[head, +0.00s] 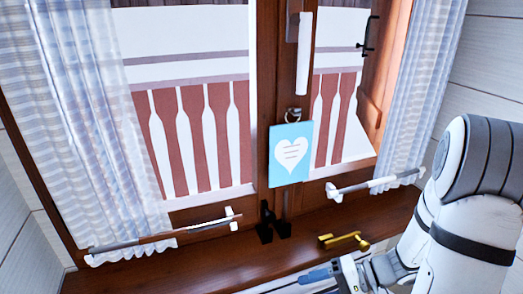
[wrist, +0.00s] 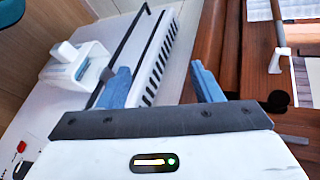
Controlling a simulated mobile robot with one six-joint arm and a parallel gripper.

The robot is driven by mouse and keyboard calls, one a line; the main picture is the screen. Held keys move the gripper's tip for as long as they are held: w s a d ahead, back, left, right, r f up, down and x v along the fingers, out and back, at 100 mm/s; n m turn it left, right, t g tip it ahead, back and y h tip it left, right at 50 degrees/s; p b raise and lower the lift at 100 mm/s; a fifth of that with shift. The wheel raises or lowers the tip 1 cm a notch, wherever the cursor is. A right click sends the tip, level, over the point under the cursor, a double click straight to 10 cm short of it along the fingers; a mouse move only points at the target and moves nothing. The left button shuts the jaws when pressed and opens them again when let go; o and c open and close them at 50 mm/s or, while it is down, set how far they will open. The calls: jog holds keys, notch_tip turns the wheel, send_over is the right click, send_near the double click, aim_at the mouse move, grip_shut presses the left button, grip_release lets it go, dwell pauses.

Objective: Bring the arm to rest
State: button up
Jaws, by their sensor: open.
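My gripper (wrist: 163,86) shows in the wrist view with its two blue fingers spread apart and nothing held between them. A white slotted unit, which looks like a heater, lies in view behind the fingers. In the head view my white arm comes in at the lower right. It reaches down to the left in front of the wooden window sill (head: 190,262). Only part of the gripper shows there, with a blue finger (head: 318,273) at the bottom edge; the rest is cut off or hidden.
A blue card with a white heart (head: 291,154) hangs at the window's middle post. A brass handle (head: 343,240) and a black fitting (head: 272,222) are at the sill. Sheer curtains (head: 95,120) hang on both sides. The slotted white unit (wrist: 158,60) has a small white object (wrist: 72,65) beside it.

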jog(key=s+d+r+n+t+h+p, duration=0.1)
jog(key=s+r+h+p, duration=0.2)
jog(key=r, duration=1.1)
jog(key=s+d+r+n+t+h+p, duration=0.1)
jog(key=s+r+h+p, duration=0.2)
jog(key=r+h+p, duration=0.7)
jog(key=w+p+v, duration=0.1)
jog(key=p+v, duration=0.2)
jog(key=v, duration=0.2)
jog(key=shift+d+r, duration=0.25)
jog(key=shift+c, duration=0.6)
